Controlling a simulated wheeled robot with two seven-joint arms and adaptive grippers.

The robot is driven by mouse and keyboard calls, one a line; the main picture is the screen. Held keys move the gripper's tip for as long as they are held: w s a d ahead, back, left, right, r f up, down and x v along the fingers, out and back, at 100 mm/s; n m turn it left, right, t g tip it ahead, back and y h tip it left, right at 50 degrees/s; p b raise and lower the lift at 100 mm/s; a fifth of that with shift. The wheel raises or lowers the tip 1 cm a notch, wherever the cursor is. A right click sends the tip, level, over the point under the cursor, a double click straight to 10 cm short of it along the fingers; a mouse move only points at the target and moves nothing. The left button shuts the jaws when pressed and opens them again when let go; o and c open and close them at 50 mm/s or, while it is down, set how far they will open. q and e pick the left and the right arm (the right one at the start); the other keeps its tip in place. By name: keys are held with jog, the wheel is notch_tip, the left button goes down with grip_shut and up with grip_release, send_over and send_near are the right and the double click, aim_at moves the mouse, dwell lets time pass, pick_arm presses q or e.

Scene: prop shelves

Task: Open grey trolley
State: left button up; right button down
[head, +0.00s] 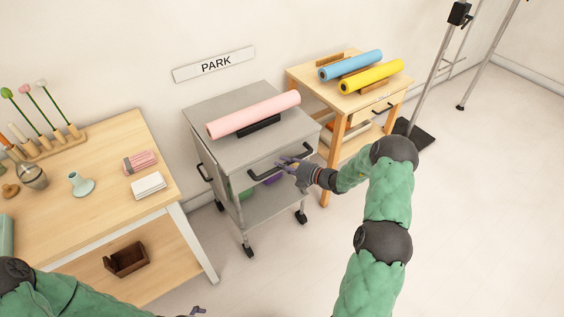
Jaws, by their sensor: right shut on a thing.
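The grey trolley (215,108) stands against the wall under the PARK sign. A pink roll (253,115) lies on its top on a dark support. A dark bar handle (262,176) runs across the drawer front. My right gripper (288,166) is shut on the right part of this handle, and its fingers hide part of it. I see no clear gap at the drawer's top edge. My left gripper (196,311) barely shows at the bottom edge, away from the trolley; whether it is open or shut cannot be made out.
A wooden table (120,135) with a vase, flowers and small props stands at the left. A wooden stand (330,88) with blue and yellow rolls is close on the trolley's right. The floor (285,270) in front is clear. The trolley has castors.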

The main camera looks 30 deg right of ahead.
jog(key=s+d+p, duration=0.2)
jog(key=s+p, duration=1)
jog(key=s, duration=2.2)
jog(key=shift+s+d, duration=0.25)
jog(key=shift+d, duration=0.1)
jog(key=c, duration=0.9)
grip_release()
jog(key=shift+c, duration=0.2)
jog(key=v, duration=1.2)
jog(key=shift+d, duration=0.1)
